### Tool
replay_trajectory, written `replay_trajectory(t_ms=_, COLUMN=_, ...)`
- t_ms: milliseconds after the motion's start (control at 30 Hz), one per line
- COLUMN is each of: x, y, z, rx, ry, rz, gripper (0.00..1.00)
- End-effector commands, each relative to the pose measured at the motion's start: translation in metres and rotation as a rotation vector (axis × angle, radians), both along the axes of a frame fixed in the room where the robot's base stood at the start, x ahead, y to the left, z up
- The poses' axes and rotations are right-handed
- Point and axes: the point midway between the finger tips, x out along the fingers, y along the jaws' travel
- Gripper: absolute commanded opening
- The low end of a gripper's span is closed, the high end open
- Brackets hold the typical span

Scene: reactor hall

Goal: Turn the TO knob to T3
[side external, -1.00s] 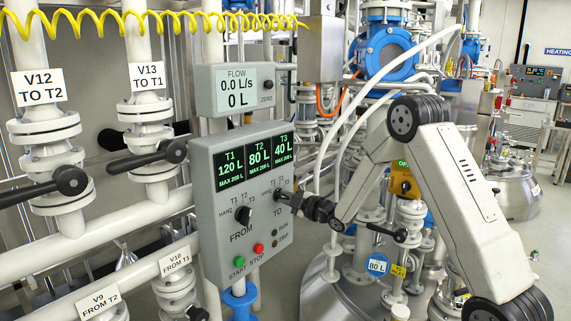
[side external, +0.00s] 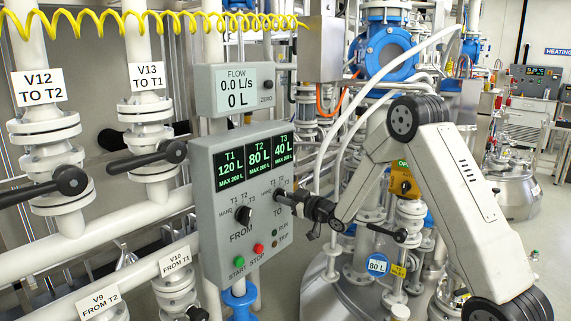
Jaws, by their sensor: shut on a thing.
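The grey control box stands left of centre, with a screen (side external: 250,159) reading T1 120 L, T2 80 L and T3 40 L. The black FROM knob (side external: 243,215) is on its lower left, with HAND, T1, T2 and T3 marks around it. My gripper (side external: 286,198) reaches in from the right and is shut on the TO knob. I cannot tell the TO knob's pointing direction.
Green START (side external: 239,262) and red STOP (side external: 259,249) buttons sit below the knobs. A flow meter (side external: 240,88) reading 0 L is above the box. Pipes and black-handled valves (side external: 142,159) stand at left. White hoses (side external: 350,130) pass close above my arm.

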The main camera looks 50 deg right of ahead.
Motion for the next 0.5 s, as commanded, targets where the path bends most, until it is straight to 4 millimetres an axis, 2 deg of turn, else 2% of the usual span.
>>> replay_trajectory(t_ms=500, x=0.0006, y=0.0003, z=0.0011, rx=0.491, ry=-0.003, rz=0.001, gripper=0.0)
